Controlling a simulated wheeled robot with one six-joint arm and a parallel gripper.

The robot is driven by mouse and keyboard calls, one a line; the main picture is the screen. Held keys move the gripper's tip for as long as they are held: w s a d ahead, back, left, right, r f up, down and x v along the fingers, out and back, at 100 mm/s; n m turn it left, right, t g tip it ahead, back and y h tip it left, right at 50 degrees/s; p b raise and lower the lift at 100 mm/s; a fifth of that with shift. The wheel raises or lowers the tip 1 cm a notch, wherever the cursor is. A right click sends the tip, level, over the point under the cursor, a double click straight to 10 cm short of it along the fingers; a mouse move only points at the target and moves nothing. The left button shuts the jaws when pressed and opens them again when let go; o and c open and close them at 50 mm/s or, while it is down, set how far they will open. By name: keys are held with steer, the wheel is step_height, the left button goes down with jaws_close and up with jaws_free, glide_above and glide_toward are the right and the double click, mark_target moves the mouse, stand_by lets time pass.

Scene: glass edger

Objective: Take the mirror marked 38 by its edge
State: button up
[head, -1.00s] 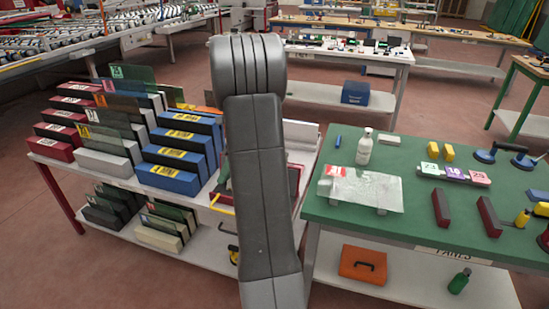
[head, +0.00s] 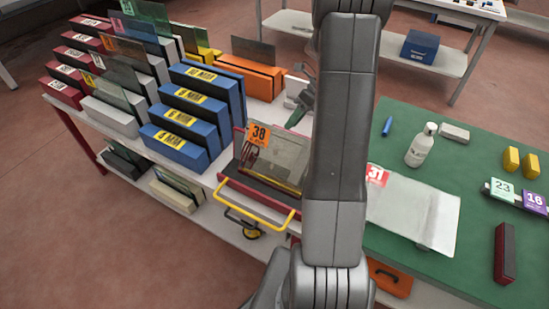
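The mirror marked 38 (head: 288,154) stands tilted in a red-edged holder (head: 262,200) with a yellow handle, at the right end of the rack table. Its orange tag with 38 (head: 258,134) is at its upper left corner. Its upper and left edges show; its right side is close to or behind my arm in the picture. My upright arm link covers the middle right of the view. I cannot make out my gripper. A grey and dark shape (head: 301,93) shows just left of the arm, and I cannot tell what it is.
Blue slotted blocks (head: 180,145) and other colored racks with glass panes stand left of the mirror. An orange block (head: 247,73) is behind it. On the green table (head: 400,122) at right are a pane marked 31 (head: 418,208), a white bottle (head: 421,146) and several small blocks.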

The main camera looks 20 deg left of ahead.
mark_target(281, 132)
steer(key=shift+a+p+x, duration=0.15)
steer(key=shift+p+x, duration=0.1)
steer(key=shift+x, duration=1.35)
steer(key=shift+a+p+x, duration=0.15)
steer(key=shift+p+x, duration=0.05)
steer(key=shift+x, duration=1.35)
steer(key=shift+r, duration=0.2)
steer(key=shift+c, duration=0.4)
jaws_close()
